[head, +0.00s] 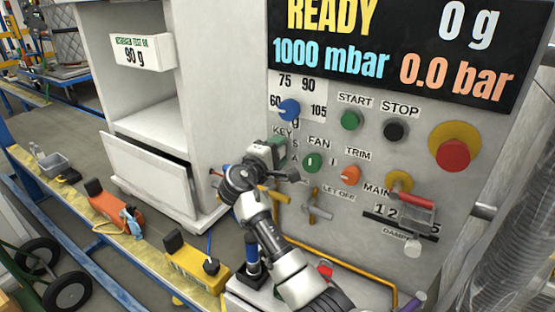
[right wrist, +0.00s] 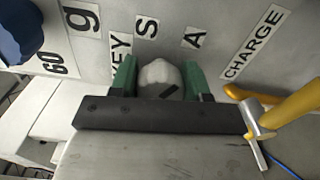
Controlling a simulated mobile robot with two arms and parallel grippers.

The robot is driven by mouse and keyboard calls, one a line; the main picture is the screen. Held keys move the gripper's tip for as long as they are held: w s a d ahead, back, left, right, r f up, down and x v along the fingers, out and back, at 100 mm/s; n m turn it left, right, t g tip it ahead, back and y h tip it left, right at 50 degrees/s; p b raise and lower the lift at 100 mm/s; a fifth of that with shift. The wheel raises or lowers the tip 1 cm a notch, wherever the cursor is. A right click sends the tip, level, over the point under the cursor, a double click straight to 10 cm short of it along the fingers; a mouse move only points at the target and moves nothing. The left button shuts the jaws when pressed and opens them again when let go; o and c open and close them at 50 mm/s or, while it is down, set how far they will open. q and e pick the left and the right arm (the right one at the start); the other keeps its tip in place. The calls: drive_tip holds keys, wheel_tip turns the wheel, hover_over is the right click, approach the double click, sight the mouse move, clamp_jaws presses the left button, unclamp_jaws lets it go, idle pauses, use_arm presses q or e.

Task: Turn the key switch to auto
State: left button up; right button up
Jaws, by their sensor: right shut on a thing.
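The key switch (right wrist: 160,76) shows in the right wrist view as a pale rounded piece with a dark slanted mark, between my green fingers. The labels S (right wrist: 147,27) and A (right wrist: 195,38) are on the panel above it, beside the KEY label (right wrist: 120,48). My right gripper (head: 276,150) is at the panel, shut on the key switch. In the right wrist view my right gripper (right wrist: 160,82) has one finger on each side of it. In the head view the gripper hides the switch. I cannot tell which label the key points to. My left gripper is not in view.
A blue dial (head: 289,109) sits just above the gripper. The green fan knob (head: 312,161) and orange trim knob (head: 350,175) are close on the right. A yellow lever (right wrist: 292,108) is beside the gripper. A white cabinet (head: 145,170) with a drawer stands left.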

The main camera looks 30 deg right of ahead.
drive_tip(key=shift+f+m, duration=0.15)
drive_tip(key=shift+m, duration=0.15)
idle(0.4)
drive_tip(key=o, duration=0.9)
drive_tip(key=shift+s+a+b, duration=0.1)
drive_tip(key=shift+a+b, duration=0.05)
drive_tip(key=shift+b, duration=0.15)
drive_tip(key=b+v, duration=0.1)
drive_tip(key=v, duration=0.9)
drive_tip(key=shift+s+a+b, duration=0.2)
drive_tip(key=shift+b, duration=0.2)
